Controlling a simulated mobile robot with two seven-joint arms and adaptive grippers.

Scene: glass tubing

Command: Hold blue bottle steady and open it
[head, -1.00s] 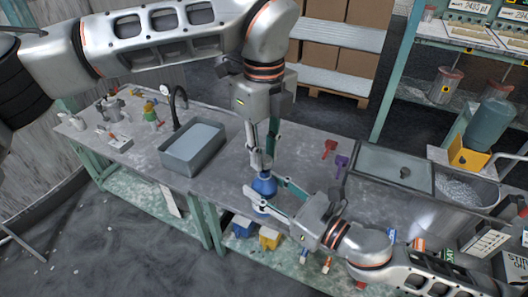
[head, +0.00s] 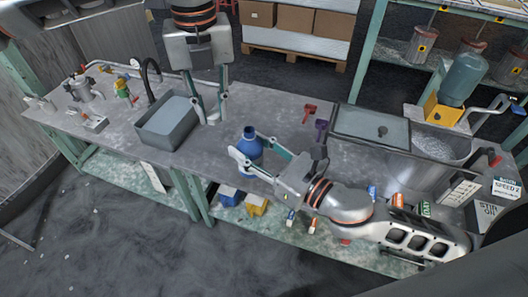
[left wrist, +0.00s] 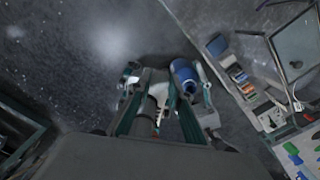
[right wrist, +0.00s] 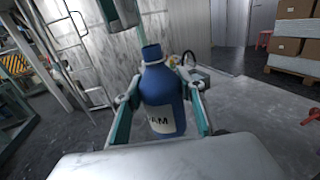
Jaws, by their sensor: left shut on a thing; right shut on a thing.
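In the right wrist view the bottle (right wrist: 160,88) shows a white label, partly in view, and a bare-looking neck. My right gripper (head: 251,149) is shut on the bottle's body, a finger on each side. My left gripper (head: 212,117) is above the bench, left of and behind the bottle and apart from it. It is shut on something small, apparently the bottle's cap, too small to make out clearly. In the left wrist view the bottle (left wrist: 184,72) shows a dark round mouth.
A grey sink (head: 168,122) with a black tap lies left of my left gripper. Red and purple clamps (head: 310,114) lie right of the bottle. A lidded basin (head: 385,122) is farther right. Blue and yellow boxes (head: 256,205) sit on the lower shelf.

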